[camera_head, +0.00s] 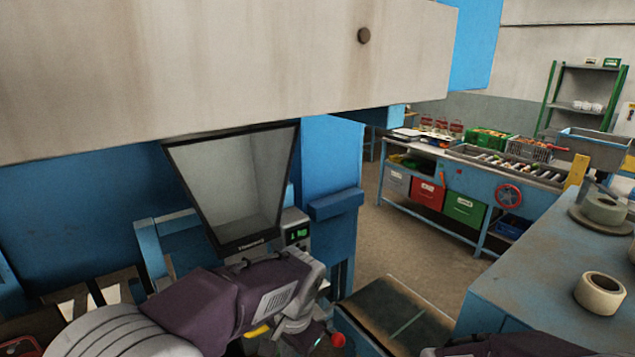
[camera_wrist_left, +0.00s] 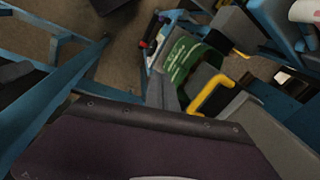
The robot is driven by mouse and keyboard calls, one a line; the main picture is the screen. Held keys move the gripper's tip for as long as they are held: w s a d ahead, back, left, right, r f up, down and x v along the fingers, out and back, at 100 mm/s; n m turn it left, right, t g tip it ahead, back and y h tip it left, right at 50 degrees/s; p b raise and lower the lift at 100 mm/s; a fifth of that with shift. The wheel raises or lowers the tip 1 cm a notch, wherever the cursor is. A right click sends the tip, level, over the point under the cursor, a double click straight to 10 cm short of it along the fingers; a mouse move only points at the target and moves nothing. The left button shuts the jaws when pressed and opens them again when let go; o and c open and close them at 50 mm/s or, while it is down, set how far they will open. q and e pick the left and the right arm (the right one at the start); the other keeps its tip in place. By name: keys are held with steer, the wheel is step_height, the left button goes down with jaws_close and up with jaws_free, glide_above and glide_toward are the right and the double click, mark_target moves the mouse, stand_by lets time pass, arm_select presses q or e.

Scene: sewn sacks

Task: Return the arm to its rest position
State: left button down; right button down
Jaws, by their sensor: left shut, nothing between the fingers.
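My left arm (camera_head: 235,297), with purple covers and grey joints, comes in from the left in the head view and is bent low at the lower middle. My left gripper (camera_head: 302,340) is partly in view at the bottom edge, shut and empty; its fingertips are hard to make out. A purple cover of my arm fills the lower part of the left wrist view. Part of my right arm (camera_head: 510,346) shows at the bottom right; its gripper is out of view.
A blue machine with a wide beige beam (camera_head: 230,60) and a dark-framed clear guard (camera_head: 235,185) stands close ahead. A blue bench (camera_head: 530,270) with tape rolls (camera_head: 600,293) is at right. A workbench with bins (camera_head: 465,209) stands behind. Floor (camera_head: 395,245) between them is open.

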arm_select(q)
steer(key=s+a+f+n+b, duration=0.3)
steer(key=s+a+f, duration=0.3)
steer(key=f, duration=0.3)
steer(key=s+a+f+n+h+b, duration=0.1)
steer(key=s+a+f+n+b, duration=0.3)
steer(key=f, duration=0.5)
steer(key=shift+s+a+n+h, duration=0.3)
steer(key=shift+s+a+n, duration=0.1)
steer(key=shift+s+a, duration=0.6)
